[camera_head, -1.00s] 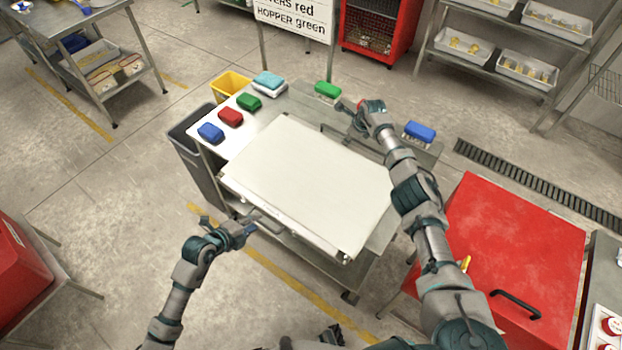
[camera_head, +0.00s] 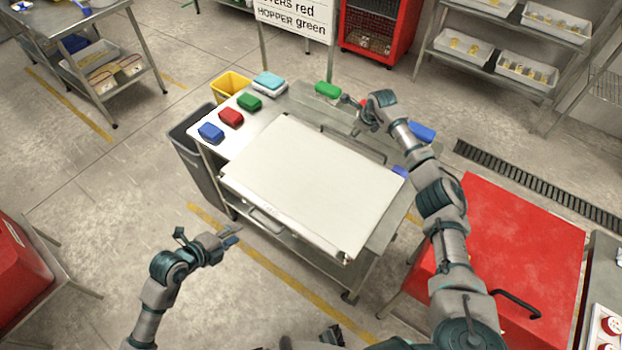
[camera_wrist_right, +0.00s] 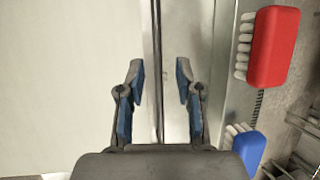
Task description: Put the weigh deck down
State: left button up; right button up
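The weigh deck is a large cream-white panel (camera_head: 305,185) lying flat on the steel table, with a handle (camera_head: 265,220) on its near side. Its edge also shows at the left of the right wrist view (camera_wrist_right: 70,80). My left gripper (camera_head: 232,236) is off the table's near side, empty and apart from the handle; its fingers look parted. My right gripper (camera_head: 352,103) is beyond the deck's far side. In the right wrist view its blue-padded fingers (camera_wrist_right: 160,85) are apart with nothing gripped; a narrow dark gap and steel strip pass below them.
Red (camera_wrist_right: 273,45) and blue (camera_wrist_right: 248,150) brushes lie close to my right gripper. A grey bin (camera_head: 190,160) stands left; a red cabinet (camera_head: 510,250) stands right.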

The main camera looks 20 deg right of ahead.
jog(key=v, duration=0.6)
dwell(0.3)
